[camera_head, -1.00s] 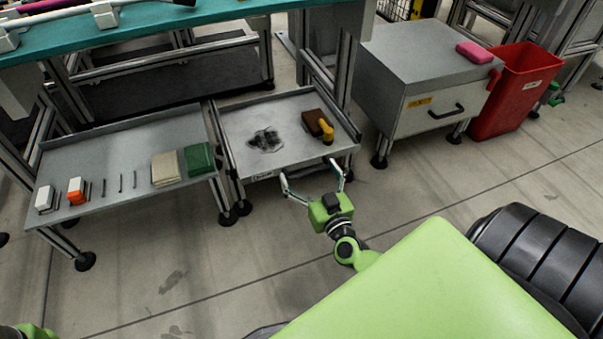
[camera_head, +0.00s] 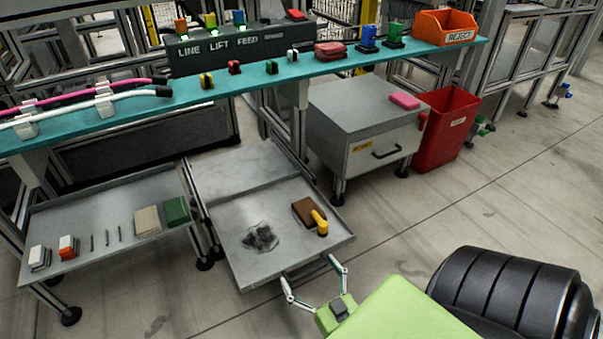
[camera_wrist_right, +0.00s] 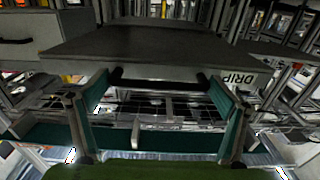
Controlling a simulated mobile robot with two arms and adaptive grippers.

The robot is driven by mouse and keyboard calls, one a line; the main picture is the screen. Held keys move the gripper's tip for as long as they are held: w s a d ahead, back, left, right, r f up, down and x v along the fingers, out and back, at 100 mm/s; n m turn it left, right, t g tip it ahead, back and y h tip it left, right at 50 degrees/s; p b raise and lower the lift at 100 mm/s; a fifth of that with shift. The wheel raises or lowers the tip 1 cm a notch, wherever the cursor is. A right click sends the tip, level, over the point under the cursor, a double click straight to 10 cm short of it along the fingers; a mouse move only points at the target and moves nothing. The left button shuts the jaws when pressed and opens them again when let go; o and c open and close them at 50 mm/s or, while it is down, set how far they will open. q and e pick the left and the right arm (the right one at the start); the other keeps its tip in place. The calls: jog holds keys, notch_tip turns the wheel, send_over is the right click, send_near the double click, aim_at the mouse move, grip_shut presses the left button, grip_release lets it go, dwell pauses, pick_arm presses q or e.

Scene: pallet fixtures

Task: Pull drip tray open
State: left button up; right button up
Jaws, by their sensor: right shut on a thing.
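The drip tray (camera_head: 235,262) is a grey metal tray, slid out toward me from its stand. A dark stain lies on it, with a brown block (camera_head: 303,209) and a yellow piece (camera_head: 319,222) at its right. My right gripper (camera_head: 309,270) is at the tray's front edge, its fingers spread wide. In the right wrist view the fingers (camera_wrist_right: 160,82) are at the two ends of a dark handle bar under the tray's front, beside a partly seen "DRIP" label (camera_wrist_right: 238,77). My left gripper is not in view.
A low side shelf (camera_head: 75,225) with small parts stands left of the tray. A grey drawer cabinet (camera_head: 345,130) and a red bin (camera_head: 447,135) stand to the right. The teal bench (camera_head: 215,93) runs above and behind. The floor right of the tray is clear.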

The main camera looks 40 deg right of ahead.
jog(key=shift+s+a, duration=0.1)
jog(key=shift+s, duration=0.6)
jog(key=o, duration=1.3)
notch_tip(320, 180, up, 10)
